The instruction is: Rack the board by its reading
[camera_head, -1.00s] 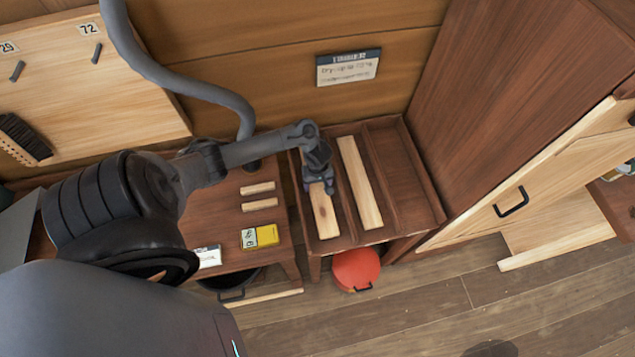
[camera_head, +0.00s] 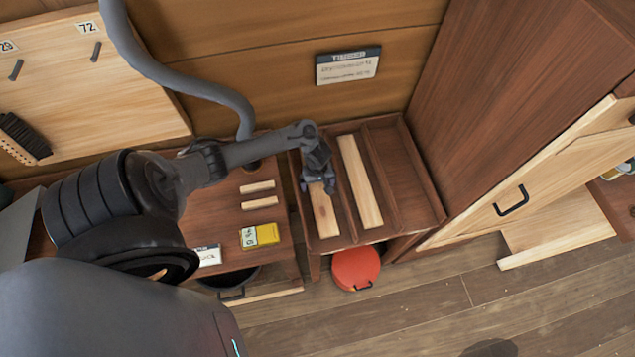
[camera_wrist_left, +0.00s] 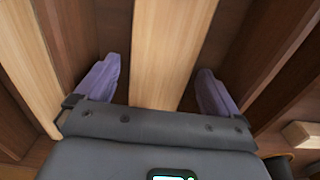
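A pale board (camera_head: 325,217) lies lengthwise in the left slot of the dark wooden rack (camera_head: 405,180). A second pale board (camera_head: 361,182) lies in the middle slot; the right slot is empty. My left gripper (camera_head: 318,187) is over the left-slot board. In the left wrist view its fingers (camera_wrist_left: 158,88) are open, one on each side of that board (camera_wrist_left: 165,60), with gaps visible. The middle-slot board (camera_wrist_left: 22,65) shows there at the left. A yellow meter (camera_head: 267,234) with a pale display lies on the low table; I cannot read it surely. My right gripper is not in view.
A timber sign (camera_head: 348,67) hangs on the wall behind the rack. Two short wood blocks (camera_head: 258,187) and a white card (camera_head: 208,256) are on the table (camera_head: 225,220). A red round-lidded container (camera_head: 356,268) stands below the rack. A tall cabinet (camera_head: 500,110) bounds the right.

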